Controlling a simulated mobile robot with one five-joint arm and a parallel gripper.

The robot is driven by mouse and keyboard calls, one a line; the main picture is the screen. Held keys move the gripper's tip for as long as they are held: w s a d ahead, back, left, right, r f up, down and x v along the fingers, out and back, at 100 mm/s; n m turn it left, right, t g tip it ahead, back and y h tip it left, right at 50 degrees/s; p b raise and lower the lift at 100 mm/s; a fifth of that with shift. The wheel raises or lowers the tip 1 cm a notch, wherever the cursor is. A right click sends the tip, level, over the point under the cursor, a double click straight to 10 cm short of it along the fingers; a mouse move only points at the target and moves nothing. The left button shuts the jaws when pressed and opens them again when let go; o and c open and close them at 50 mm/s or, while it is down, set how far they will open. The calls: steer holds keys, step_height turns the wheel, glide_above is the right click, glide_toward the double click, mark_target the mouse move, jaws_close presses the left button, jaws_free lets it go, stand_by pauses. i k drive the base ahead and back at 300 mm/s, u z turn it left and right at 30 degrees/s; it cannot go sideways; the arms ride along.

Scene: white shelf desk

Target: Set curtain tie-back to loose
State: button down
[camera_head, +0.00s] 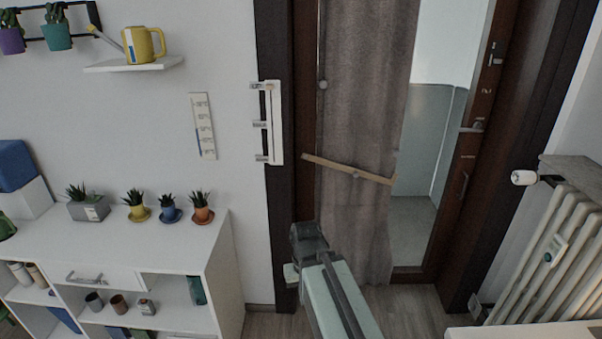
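A grey-brown curtain (365,90) hangs at the left part of a dark-framed glass door. A tan tie-back band (328,163) crosses it at mid height, sloping down to the right, with a small round knob (355,176) near its middle. Another round knob (323,85) shows higher at the curtain's left edge. A white vertical strip (276,125) with several small labels and a knob near its top is on the wall left of the door. My gripper (292,273) is at the end of my arm, low and below the band, apart from it. Its fingers are too unclear to tell open or shut.
A white shelf unit (215,260) with small potted plants on top stands at the left. A white wall shelf (133,65) holds a yellow watering can (143,46). A white radiator (560,255) stands at the right. Bare floor shows below the door.

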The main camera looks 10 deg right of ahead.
mark_target(356, 172)
steer(key=u, duration=0.25)
steer(key=i, duration=1)
steer(key=z, duration=0.05)
